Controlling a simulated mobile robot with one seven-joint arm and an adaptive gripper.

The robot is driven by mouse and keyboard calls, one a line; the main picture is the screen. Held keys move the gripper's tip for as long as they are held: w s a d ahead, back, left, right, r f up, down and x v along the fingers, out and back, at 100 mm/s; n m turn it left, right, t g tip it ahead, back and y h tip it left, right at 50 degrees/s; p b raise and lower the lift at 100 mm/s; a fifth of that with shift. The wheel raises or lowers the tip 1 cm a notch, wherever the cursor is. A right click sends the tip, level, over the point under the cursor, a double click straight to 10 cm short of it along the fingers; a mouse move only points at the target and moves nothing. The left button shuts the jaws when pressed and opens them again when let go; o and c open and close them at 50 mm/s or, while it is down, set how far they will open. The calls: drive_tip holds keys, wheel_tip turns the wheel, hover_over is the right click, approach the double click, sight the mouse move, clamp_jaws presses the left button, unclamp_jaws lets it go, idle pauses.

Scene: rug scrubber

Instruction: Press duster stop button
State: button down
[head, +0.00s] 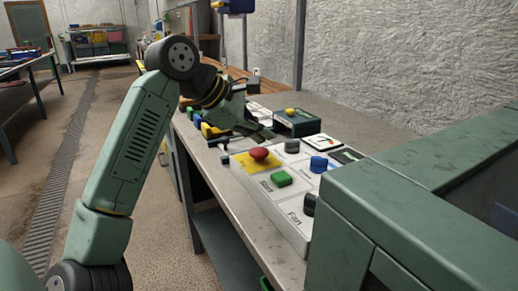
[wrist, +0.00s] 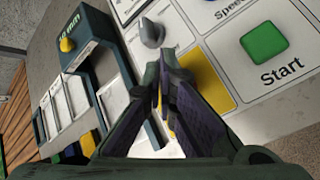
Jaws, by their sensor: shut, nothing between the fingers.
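A red mushroom button (head: 259,153) sits on a yellow square (head: 243,161) of the white control panel (head: 262,203) in the head view. No readable label shows on it there. My gripper (head: 268,134) is shut and empty, just behind the red button and apart from it in the picture. In the wrist view my gripper (wrist: 170,68) points at the panel (wrist: 222,78), with part of the yellow square (wrist: 190,145) showing beside the fingers.
A dark knob (head: 292,146), a blue knob (head: 318,164) and a black knob (head: 309,203) stand on the panel. A dark green box with a yellow button (head: 290,111) is behind. The floor left of the bench is clear.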

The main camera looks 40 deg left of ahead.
sight(260, 152)
wheel_tip(260, 152, up, 5)
drive_tip(key=p, duration=0.3)
drive_tip(key=shift+f, duration=0.1)
idle(0.8)
